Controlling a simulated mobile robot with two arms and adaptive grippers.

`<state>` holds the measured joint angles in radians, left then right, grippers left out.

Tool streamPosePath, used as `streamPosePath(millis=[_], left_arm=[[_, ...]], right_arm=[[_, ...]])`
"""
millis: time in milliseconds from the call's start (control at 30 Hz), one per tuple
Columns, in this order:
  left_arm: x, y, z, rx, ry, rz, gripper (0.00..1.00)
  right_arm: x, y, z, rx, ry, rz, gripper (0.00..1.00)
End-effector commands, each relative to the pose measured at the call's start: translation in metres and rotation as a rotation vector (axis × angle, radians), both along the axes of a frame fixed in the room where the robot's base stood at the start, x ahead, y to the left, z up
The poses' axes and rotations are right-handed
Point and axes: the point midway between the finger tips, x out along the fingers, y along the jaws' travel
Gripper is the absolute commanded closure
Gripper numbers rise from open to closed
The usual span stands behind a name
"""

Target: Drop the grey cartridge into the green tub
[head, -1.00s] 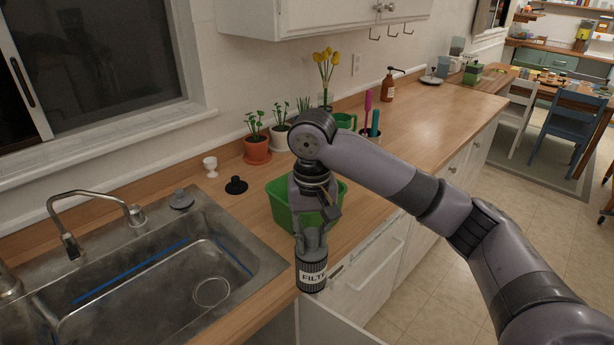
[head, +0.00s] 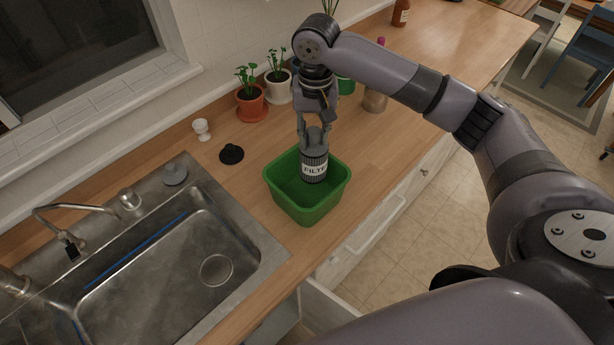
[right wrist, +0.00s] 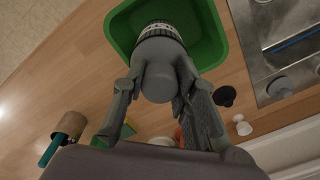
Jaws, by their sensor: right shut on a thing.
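The grey cartridge (head: 314,164) has a white label reading "FILTE" and a dark ribbed end. My right gripper (head: 314,130) is shut on its upper part and holds it upright. In the head view the cartridge overlaps the opening of the green tub (head: 308,211), which stands on the wooden counter beside the sink. The right wrist view shows the cartridge (right wrist: 160,70) between the two fingers (right wrist: 157,88), with its far end over the tub (right wrist: 122,30). How far its lower end is above the tub floor is hard to tell. My left gripper is out of view.
A metal sink (head: 150,265) lies left of the tub. Potted plants (head: 250,100) stand behind the tub, and a brown holder (head: 375,98) stands behind right. An open drawer (head: 325,305) is below the counter edge.

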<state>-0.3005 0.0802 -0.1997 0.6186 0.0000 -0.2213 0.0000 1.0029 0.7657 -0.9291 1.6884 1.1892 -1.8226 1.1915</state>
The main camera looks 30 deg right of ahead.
Motion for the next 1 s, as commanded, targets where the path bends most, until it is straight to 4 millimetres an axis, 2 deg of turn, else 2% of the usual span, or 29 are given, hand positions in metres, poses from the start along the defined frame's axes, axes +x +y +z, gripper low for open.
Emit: streamPosePath(millis=[200,400,767,800,1000], left_arm=[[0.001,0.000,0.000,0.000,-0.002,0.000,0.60],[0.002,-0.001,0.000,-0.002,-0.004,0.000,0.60],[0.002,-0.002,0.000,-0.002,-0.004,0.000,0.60],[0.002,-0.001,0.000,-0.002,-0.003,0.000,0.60],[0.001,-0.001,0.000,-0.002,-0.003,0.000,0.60]], right_arm=[[-0.001,-0.001,-0.027,-0.002,0.002,-0.002,1.00],[0.000,-0.001,-0.043,-0.001,0.000,-0.001,1.00],[0.000,-0.001,-0.047,0.000,-0.001,-0.001,1.00],[0.000,-0.001,-0.047,0.000,-0.001,-0.001,0.72],[0.000,-0.001,-0.047,-0.001,0.000,-0.001,0.58]])
